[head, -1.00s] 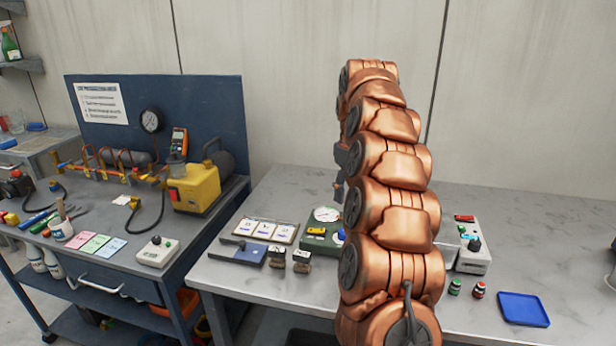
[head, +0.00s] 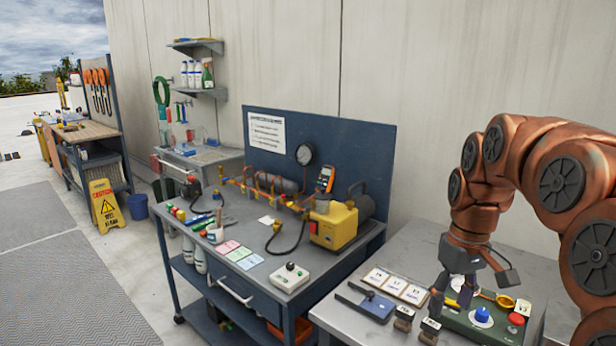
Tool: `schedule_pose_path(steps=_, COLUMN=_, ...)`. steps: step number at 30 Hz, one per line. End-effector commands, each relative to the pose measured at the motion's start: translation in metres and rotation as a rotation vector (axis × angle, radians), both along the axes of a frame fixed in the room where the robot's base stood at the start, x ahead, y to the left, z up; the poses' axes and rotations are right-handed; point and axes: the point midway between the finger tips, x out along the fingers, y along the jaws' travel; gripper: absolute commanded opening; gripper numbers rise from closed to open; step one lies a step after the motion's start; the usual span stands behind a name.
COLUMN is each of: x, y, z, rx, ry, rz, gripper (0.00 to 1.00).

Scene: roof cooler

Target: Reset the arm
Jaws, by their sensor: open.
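My copper-coloured arm comes in from the right edge in the head view and bends down over the right-hand table (head: 345,316). I cannot tell whether the fingertips touch anything. Part of the box is hidden behind the gripper.
Small dark blocks (head: 404,317) and a panel of white cards (head: 394,284) lie left of the gripper. A dark workbench (head: 234,294) with a yellow pump (head: 334,226) stands left. A yellow caution sign (head: 106,206) and open floor lie far left.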

Motion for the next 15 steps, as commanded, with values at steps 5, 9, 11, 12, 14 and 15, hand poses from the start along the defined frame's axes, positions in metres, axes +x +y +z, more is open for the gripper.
schedule_pose_path(steps=5, x=-0.049, y=0.03, z=-0.003, rx=-0.013, ry=0.02, rz=-0.021, gripper=0.57)
schedule_pose_path(steps=9, x=-0.088, y=0.047, z=-0.012, rx=-0.025, ry=0.038, rz=-0.05, gripper=0.57)
schedule_pose_path(steps=11, x=-0.105, y=0.054, z=-0.017, rx=-0.03, ry=0.045, rz=-0.065, gripper=0.57)
schedule_pose_path(steps=12, x=-0.116, y=0.057, z=-0.021, rx=-0.033, ry=0.05, rz=-0.074, gripper=0.57)
schedule_pose_path(steps=14, x=-0.133, y=0.062, z=-0.025, rx=-0.041, ry=0.053, rz=-0.094, gripper=0.57)
schedule_pose_path(steps=15, x=-0.146, y=0.065, z=-0.03, rx=-0.046, ry=0.064, rz=-0.107, gripper=0.57)
